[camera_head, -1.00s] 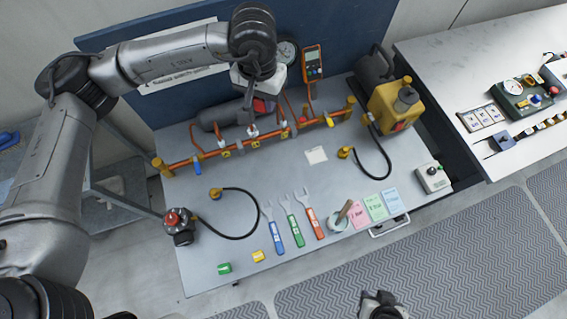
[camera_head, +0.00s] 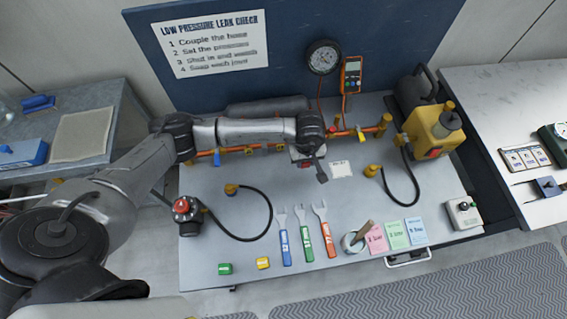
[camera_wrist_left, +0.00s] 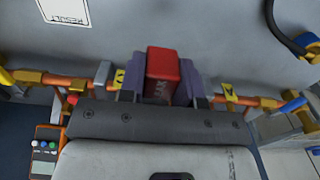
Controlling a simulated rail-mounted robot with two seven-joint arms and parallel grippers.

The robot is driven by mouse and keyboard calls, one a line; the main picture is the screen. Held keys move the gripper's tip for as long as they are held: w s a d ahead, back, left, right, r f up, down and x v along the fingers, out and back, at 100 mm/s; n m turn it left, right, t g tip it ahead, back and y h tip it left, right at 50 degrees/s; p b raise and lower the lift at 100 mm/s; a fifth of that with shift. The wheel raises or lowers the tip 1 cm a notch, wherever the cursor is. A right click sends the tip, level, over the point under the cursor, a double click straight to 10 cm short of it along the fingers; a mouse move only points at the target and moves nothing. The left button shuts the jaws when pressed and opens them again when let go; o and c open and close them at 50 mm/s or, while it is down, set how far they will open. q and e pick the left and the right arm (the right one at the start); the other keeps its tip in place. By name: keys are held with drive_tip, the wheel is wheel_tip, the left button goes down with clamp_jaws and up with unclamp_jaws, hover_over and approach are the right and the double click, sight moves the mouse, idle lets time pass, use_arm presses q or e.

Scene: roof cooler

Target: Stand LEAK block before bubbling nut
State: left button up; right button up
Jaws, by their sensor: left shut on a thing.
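My left gripper (camera_head: 306,162) is shut on the red LEAK block, which shows between its two fingers in the left wrist view (camera_wrist_left: 163,72). Part of the block's white lettering is readable there. In the head view, the gripper hangs over the near side of the copper pipe (camera_head: 350,132), and my arm covers part of the pipe. In the wrist view the pipe (camera_wrist_left: 55,79) runs behind the gripper, with yellow tags (camera_wrist_left: 228,92) on either side of the block. I cannot make out bubbles on any nut. My right gripper is not in view.
A green block (camera_head: 225,268) and a yellow block (camera_head: 263,263) lie at the bench's front. Several wrenches (camera_head: 306,240), a cup (camera_head: 351,243) and coloured cards (camera_head: 398,235) lie nearby. A white card (camera_head: 341,170) lies right of my gripper. Black hoses curve on both sides.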

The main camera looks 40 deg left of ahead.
use_arm(q)
hover_over(283, 167)
wheel_tip(283, 167, down, 4)
drive_tip(key=shift+d+f, duration=0.1)
drive_tip(key=shift+f, duration=2)
drive_tip(key=shift+f, duration=0.1)
drive_tip(key=shift+f, duration=0.15)
drive_tip(key=o, duration=0.9)
